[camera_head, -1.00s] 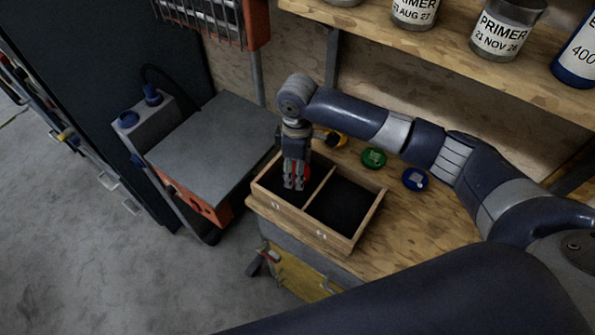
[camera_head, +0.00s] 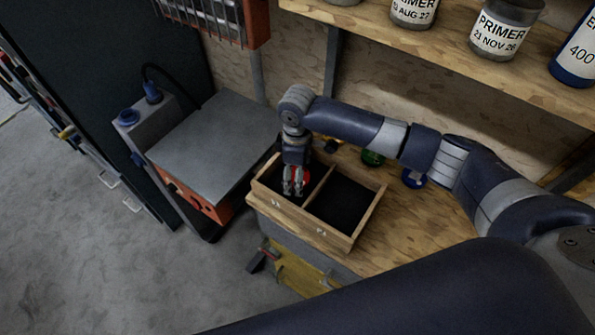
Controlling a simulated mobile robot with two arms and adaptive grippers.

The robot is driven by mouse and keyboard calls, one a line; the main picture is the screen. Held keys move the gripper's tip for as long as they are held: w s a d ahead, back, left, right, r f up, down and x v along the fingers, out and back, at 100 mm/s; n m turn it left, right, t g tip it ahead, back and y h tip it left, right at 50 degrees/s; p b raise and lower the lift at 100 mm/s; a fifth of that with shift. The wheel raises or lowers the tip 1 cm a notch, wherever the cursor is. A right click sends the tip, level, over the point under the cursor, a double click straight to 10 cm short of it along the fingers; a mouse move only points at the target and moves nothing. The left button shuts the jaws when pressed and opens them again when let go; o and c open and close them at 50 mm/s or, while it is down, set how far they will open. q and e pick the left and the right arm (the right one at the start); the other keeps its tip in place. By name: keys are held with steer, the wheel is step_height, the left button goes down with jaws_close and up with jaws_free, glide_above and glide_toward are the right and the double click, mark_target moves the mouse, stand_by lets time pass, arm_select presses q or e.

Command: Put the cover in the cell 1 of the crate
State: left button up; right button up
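The wooden crate (camera_head: 350,243) stands at the table's left front edge and has two dark cells split by a wooden divider. Small marks on its front wall are too small to read surely. My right arm reaches in from the right, and its gripper (camera_head: 293,188) points down into the left cell. The gripper is shut on a red round cover (camera_head: 304,175), which shows behind and beside the fingers and is partly hidden by them. Whether the cover touches the cell floor cannot be told. The right cell (camera_head: 342,205) looks empty. My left gripper is not in view.
A green cover (camera_head: 372,158) and a blue cover (camera_head: 412,179) lie on the wooden table (camera_head: 400,235) behind the crate, partly hidden by my arm. A shelf with primer jars (camera_head: 505,30) hangs above. A grey-topped machine (camera_head: 215,140) stands left.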

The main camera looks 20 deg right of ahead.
step_height(320, 180, up, 12)
steer(key=b, duration=0.2)
steer(key=shift+r+b, duration=0.15)
steer(key=shift+b, duration=0.15)
steer(key=shift+a, duration=0.1)
stand_by(0.4)
